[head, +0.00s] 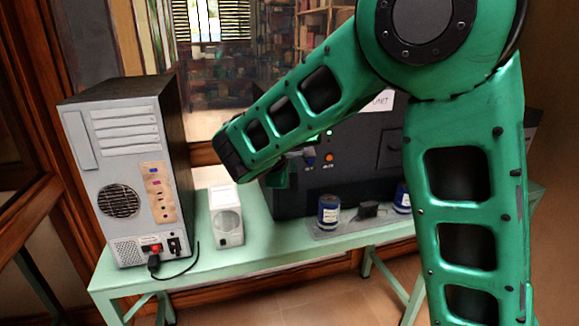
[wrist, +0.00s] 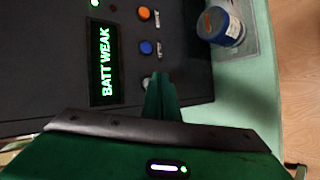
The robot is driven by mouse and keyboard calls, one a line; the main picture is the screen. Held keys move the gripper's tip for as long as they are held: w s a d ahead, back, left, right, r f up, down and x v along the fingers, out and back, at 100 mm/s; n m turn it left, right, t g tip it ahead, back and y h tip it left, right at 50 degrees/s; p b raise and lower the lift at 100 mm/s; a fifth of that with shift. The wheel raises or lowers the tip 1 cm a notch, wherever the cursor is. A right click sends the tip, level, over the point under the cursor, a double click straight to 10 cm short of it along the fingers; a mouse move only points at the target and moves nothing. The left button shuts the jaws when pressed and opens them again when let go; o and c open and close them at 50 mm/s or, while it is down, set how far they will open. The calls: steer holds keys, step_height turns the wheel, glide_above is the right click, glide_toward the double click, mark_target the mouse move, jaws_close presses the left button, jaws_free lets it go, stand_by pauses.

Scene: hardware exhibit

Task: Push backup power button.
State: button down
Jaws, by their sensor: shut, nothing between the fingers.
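The black unit (head: 375,150) stands on the green bench, mostly behind my arm. In the wrist view its dark front panel (wrist: 190,60) shows a lit display (wrist: 106,61) reading "BATT WEAK". An orange button (wrist: 144,13), a blue button (wrist: 146,47) and a pale round button (wrist: 145,82) sit in a row beside it. Their small labels are too blurred to read. My gripper (wrist: 158,77) is shut and empty, its fingertips over the panel, partly hiding the pale button. I cannot tell whether they touch it. The head view also shows the orange button (head: 329,157) and blue button (head: 309,161).
A grey computer tower (head: 115,150) and a small white box (head: 226,215) stand left on the green bench (head: 265,247). A blue can (head: 328,212), a black adapter (head: 368,209) and another blue can (head: 402,198) sit before the unit.

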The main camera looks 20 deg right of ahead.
steer(key=shift+w, duration=0.15)
steer(key=shift+w, duration=0.2)
stand_by(0.3)
steer(key=shift+w, duration=0.1)
stand_by(0.4)
steer(key=shift+s, duration=0.55)
steer(key=s, duration=0.6)
stand_by(0.5)
